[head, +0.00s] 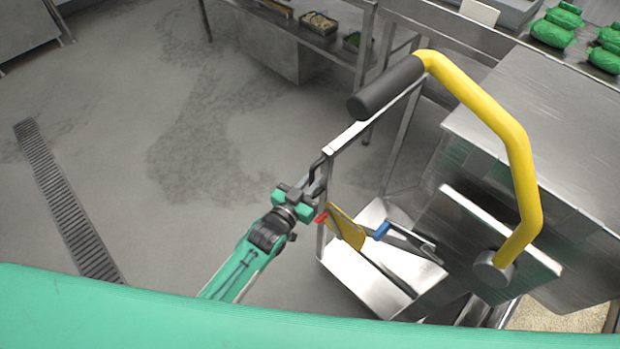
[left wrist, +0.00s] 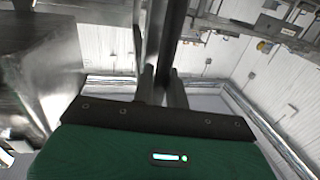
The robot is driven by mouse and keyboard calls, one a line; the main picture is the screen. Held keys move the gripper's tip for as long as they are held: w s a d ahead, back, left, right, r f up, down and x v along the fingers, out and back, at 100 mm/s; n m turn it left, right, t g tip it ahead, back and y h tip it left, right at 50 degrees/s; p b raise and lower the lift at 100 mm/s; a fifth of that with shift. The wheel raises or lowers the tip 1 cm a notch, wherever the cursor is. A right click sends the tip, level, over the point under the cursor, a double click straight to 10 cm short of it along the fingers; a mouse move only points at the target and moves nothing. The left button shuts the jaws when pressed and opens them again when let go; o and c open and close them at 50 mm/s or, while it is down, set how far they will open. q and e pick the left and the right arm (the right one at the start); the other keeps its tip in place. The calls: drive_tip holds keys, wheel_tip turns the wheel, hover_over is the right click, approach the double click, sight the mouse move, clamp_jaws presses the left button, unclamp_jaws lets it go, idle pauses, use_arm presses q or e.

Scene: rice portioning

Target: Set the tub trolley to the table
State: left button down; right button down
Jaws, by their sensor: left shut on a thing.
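The trolley appears to be the steel frame in the head view, with an upright post (head: 321,235) and a top rail (head: 375,115). My left gripper (head: 318,180) comes in from the left and is shut at this upright. In the left wrist view the two fingers (left wrist: 162,88) close around a dark upright bar (left wrist: 168,45). My right gripper is out of view.
A thick yellow tube handle (head: 510,130) with a dark grip arches over the frame. Yellow, red and blue handled items (head: 345,227) are beside the post. Green bags (head: 553,33) lie at the upper right. A shelf with trays (head: 318,22) stands behind. The floor at left is open, with a drain grate (head: 62,195).

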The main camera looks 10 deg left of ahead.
use_arm(q)
drive_tip(key=c, duration=1.5)
unclamp_jaws()
drive_tip(key=shift+s+d, duration=0.1)
drive_tip(key=shift+d, duration=0.1)
drive_tip(key=shift+c, duration=0.2)
drive_tip(key=shift+o, duration=0.3)
drive_tip(key=shift+d, duration=0.1)
drive_tip(key=shift+s, duration=0.1)
